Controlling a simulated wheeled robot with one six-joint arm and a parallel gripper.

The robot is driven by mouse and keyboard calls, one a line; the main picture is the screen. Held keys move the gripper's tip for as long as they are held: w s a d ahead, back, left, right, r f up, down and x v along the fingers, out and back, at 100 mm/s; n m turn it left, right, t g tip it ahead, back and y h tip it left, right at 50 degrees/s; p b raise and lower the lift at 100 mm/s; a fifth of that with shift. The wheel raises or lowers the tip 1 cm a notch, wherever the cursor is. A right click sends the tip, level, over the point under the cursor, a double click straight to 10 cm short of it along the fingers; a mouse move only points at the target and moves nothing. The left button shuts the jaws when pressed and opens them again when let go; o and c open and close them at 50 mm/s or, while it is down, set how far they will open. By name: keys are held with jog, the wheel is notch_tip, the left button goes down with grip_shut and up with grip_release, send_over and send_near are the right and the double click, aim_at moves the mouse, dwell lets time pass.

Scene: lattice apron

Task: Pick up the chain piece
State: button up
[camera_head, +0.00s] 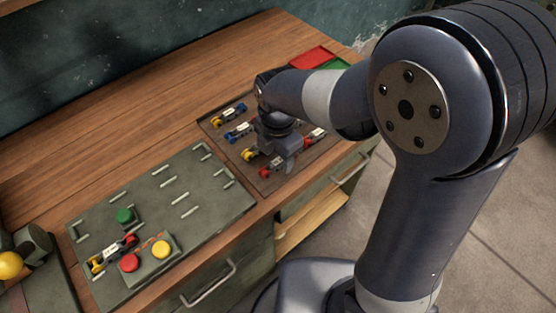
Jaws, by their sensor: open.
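Several small chain pieces with coloured ends lie in the dark tray (207,124) on the wooden counter. A yellow-ended piece (249,155), a red-ended piece (270,169) and another red-ended piece (316,136) are close around my gripper. My gripper (287,168) is open and points down over the tray among these pieces. Its wrist hides part of the tray, and I cannot tell which piece lies between the fingers.
A grey-green board (215,205) with metal slots stands left of the tray. It carries a green button (124,215), a box with red and yellow buttons (161,249), and a yellow-and-red chain piece (110,254). Red (309,57) and green panels lie behind the tray. The back left counter is clear.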

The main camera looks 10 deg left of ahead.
jog(key=shift+f, duration=0.45)
grip_shut()
dwell(0.3)
